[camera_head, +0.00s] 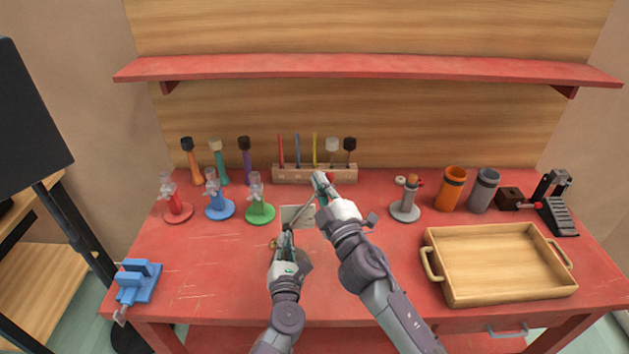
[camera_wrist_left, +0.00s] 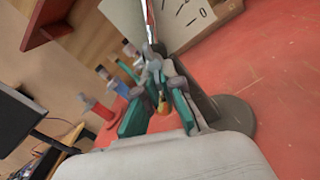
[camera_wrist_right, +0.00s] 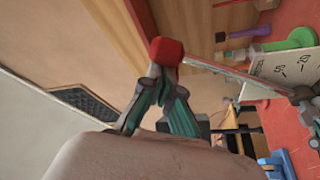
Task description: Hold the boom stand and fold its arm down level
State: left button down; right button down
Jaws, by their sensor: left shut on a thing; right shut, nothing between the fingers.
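The boom stand has a grey round base (camera_wrist_left: 238,116) and a grey post (camera_wrist_left: 206,104), both in the left wrist view. Its thin metal arm (camera_head: 302,207) slants up and to the right in the head view. The arm ends in a red tip (camera_wrist_right: 166,51), which also shows in the head view (camera_head: 330,176). My left gripper (camera_head: 287,237) is shut on the boom stand near the top of its post, beside a brass knob (camera_wrist_left: 163,106). My right gripper (camera_head: 321,180) is shut and empty by the red tip. Whether it touches the tip is unclear. My grippers hide much of the stand in the head view.
Left are shakers and coloured stands, with a blue vice (camera_head: 138,282) at the front. A mallet rack (camera_head: 290,175) stands behind. A wooden tray (camera_head: 500,264) is at right.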

jog(key=shift+d, duration=0.1)
dwell(0.3)
jog(key=d+f+m, duration=0.1)
jog(key=d+f, duration=0.4)
jog(key=f, duration=0.2)
jog(key=w+d+f+m+t, duration=0.1)
jog(key=d+f+m, duration=0.1)
jog(key=d+f, duration=0.3)
notch_tip(320, 180, down, 3)
jog(key=shift+w+m+h, duration=0.25)
jog(key=shift+m+h, duration=0.05)
jog(key=shift+f, duration=0.1)
dwell(0.3)
pick_arm(q)
jog(key=shift+a, duration=0.1)
